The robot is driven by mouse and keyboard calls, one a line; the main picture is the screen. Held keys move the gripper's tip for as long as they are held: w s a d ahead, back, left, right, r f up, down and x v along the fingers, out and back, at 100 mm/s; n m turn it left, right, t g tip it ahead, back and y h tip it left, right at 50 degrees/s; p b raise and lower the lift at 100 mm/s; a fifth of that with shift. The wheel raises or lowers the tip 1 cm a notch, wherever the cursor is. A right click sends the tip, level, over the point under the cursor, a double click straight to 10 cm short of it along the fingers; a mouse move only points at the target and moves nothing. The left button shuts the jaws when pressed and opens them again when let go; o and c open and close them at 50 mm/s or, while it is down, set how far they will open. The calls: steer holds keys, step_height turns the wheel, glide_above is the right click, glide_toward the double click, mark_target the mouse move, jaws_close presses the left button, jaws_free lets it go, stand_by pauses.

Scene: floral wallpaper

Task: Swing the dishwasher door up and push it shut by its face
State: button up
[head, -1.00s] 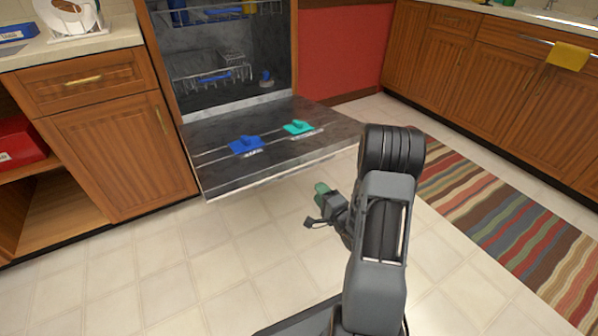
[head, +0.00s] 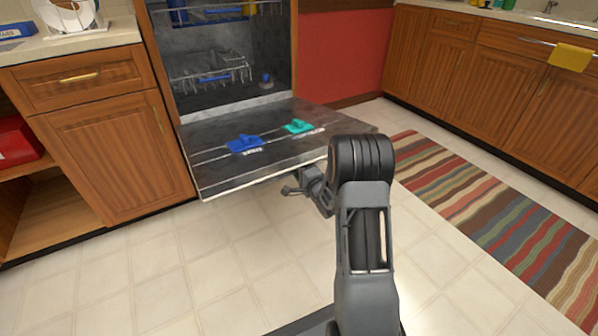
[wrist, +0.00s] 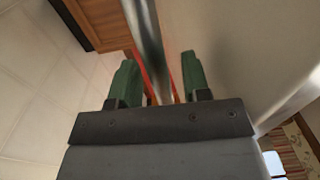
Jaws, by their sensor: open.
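The dishwasher door (head: 222,178) hangs open, roughly level, with its dark inner side up. A blue piece (head: 245,144) and a teal piece (head: 298,126) lie on it. My gripper (wrist: 158,62) is at the door's front edge, partly hidden beneath it in the head view. In the wrist view its two green fingers are apart, with a shiny metal bar (wrist: 145,30), which looks like the door's handle, running between them. The door's pale outer face (wrist: 235,50) fills the right side there. I cannot tell whether the fingers touch the bar.
The dishwasher's interior (head: 225,45) holds racks with blue items. A wooden cabinet (head: 115,150) stands left of the door. A striped rug (head: 500,210) lies at the right before more cabinets (head: 480,90). The tiled floor (head: 180,260) in front is clear.

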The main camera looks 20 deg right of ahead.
steer(key=shift+c, duration=0.2)
jaws_close()
stand_by(0.3)
steer(key=shift+a, duration=0.1)
